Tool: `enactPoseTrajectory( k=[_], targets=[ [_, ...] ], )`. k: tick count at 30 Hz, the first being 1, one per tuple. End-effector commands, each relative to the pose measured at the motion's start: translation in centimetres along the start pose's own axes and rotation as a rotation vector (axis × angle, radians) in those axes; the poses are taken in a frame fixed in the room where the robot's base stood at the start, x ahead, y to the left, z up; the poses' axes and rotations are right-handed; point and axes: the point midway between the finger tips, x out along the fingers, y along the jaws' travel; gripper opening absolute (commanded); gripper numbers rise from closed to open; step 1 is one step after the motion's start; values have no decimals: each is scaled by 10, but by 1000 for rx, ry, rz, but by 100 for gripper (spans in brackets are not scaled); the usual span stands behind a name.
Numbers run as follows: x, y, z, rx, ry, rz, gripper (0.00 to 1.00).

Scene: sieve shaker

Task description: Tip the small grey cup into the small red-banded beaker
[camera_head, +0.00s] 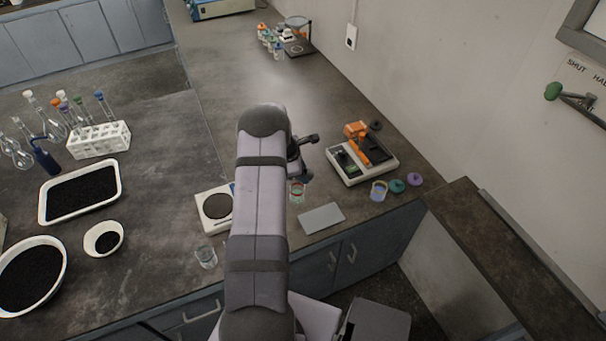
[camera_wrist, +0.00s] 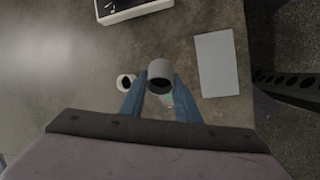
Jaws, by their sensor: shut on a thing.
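The small grey cup (camera_wrist: 160,68) is between the two blue fingers of my gripper (camera_wrist: 160,88) in the wrist view, held above the bench. Its dark round mouth shows; its contents cannot be made out. The small red-banded beaker (camera_head: 297,191) stands upright on the bench just right of my arm in the head view. In the head view my arm hides most of the gripper, and the cup cannot be made out there.
A flat grey plate (camera_head: 322,218) lies right of the beaker. A white balance (camera_head: 205,225) and a clear beaker (camera_head: 206,257) are left of my arm.

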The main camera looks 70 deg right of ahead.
Motion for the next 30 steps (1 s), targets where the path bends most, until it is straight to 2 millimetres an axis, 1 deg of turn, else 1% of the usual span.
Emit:
enactPoseTrajectory(
  k=[30],
  targets=[
    [0, 0, -2, -16, -90, 36, 8]
  ],
)
